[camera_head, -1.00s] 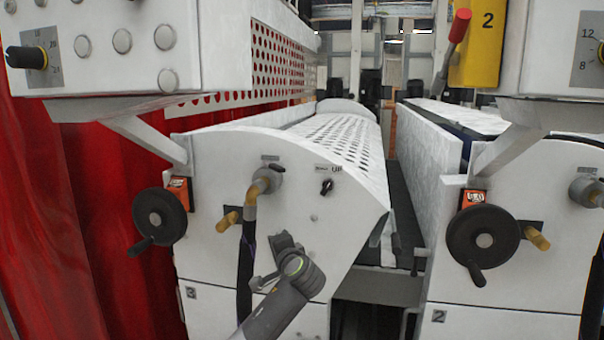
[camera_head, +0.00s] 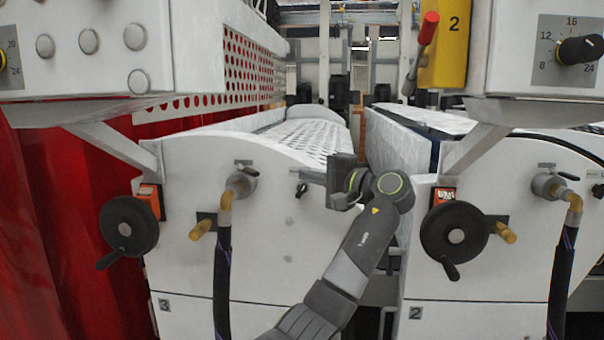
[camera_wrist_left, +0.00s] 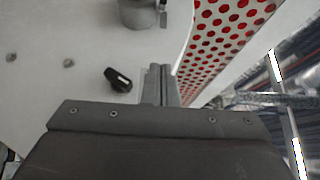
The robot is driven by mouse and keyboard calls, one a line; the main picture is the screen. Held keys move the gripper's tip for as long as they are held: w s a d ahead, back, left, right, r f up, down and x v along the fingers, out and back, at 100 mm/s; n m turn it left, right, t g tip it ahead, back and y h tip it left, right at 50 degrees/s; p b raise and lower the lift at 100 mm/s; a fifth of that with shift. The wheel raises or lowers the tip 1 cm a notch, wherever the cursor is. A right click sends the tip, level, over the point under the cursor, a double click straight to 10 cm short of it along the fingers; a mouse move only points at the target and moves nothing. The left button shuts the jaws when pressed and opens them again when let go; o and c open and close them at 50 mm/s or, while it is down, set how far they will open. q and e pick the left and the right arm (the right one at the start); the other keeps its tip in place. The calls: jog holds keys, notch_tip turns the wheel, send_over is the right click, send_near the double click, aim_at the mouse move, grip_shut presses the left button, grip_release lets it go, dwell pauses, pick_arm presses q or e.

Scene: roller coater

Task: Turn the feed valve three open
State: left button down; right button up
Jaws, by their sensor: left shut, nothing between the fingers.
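The feed valve on the unit labelled 3 is a grey metal body (camera_head: 240,184) with a brass elbow and a black hose below. Its small dark lever (camera_head: 243,162) sits on top and looks roughly level across the picture. In the left wrist view the valve body (camera_wrist_left: 139,12) is cut by the top edge, with part of the lever (camera_wrist_left: 163,14) beside it. My left gripper (camera_head: 304,173) points left toward the valve, to its right and apart from it. Its fingers (camera_wrist_left: 159,70) are together and empty. My right gripper is not in view.
A black selector knob (camera_head: 301,190) sits just below my left fingertips and also shows in the wrist view (camera_wrist_left: 118,79). Unit 3 has a black handwheel (camera_head: 128,228) at left. Unit 2 has another handwheel (camera_head: 454,235) and a similar valve (camera_head: 550,185) at right. A control box overhangs upper left.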

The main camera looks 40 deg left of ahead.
aim_at(251, 172)
pick_arm(q)
jog(key=a+p, duration=0.1)
jog(key=a, duration=0.1)
jog(key=a+p, duration=0.1)
jog(key=a, duration=0.2)
jog(key=a+p, duration=0.1)
jog(key=a, duration=0.2)
jog(key=shift+r, duration=0.3)
jog(key=shift+s+a+f+p, duration=0.2)
jog(key=shift+s+a+p, duration=0.1)
jog(key=shift+s+p, duration=0.3)
jog(key=shift+s+a+f+p, duration=0.1)
jog(key=shift+s+a+p, duration=0.1)
jog(key=shift+s, duration=0.4)
jog(key=shift+s+a+p, duration=0.1)
jog(key=shift+s+p, duration=0.1)
jog(key=shift+s, duration=0.4)
jog(key=shift+w+d, duration=0.1)
